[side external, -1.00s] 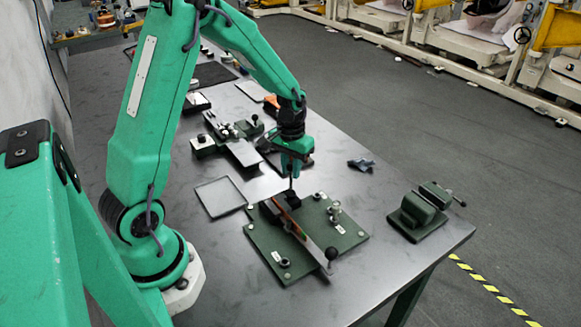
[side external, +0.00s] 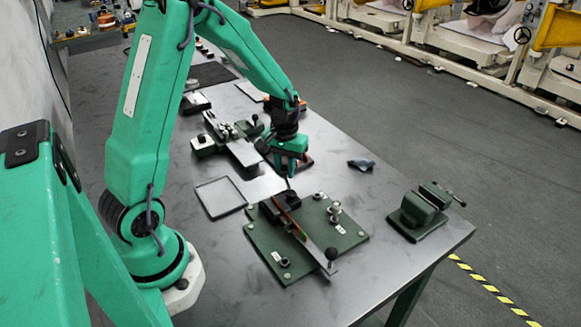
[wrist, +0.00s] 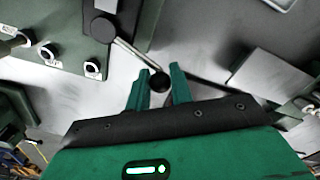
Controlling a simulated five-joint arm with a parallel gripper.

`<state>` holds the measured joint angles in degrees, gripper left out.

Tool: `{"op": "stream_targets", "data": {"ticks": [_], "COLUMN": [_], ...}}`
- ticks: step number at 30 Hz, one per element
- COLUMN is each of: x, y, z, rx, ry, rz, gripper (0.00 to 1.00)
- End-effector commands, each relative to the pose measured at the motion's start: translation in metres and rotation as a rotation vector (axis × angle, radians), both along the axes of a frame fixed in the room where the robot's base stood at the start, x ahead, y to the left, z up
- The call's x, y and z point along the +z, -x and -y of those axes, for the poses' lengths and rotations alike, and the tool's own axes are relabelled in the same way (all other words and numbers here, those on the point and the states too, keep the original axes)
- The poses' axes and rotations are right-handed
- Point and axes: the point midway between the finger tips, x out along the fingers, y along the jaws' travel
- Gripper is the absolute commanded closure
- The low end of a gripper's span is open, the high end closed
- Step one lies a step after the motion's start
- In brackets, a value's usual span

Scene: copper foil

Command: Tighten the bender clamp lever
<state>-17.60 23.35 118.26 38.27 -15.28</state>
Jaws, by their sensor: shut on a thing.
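The bender is a green plate (side external: 330,240) with a long bar and several fittings, near the front of the bench. Its clamp lever shows in the wrist view as a metal rod (wrist: 133,55) running from a round black hub (wrist: 103,27) to a black ball knob (wrist: 159,82). My gripper (wrist: 160,76) has its two green fingers on either side of this knob, shut on it. In the side view my gripper (side external: 288,179) is over the plate's far end, just above the black clamp block (side external: 288,200). The knob is too small to make out there.
A green vise (side external: 418,212) stands right of the bender. Another fixture (side external: 232,140) stands farther back. The bench front is clear.

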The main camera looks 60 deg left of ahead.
Motion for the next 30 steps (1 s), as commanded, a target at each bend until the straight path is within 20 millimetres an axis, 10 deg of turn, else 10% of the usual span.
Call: {"op": "stream_targets", "data": {"ticks": [30], "x": [0.0], "y": [0.016], "z": [-0.002], "rx": [0.157], "ry": [0.003], "rz": [-0.009], "gripper": [0.96]}}
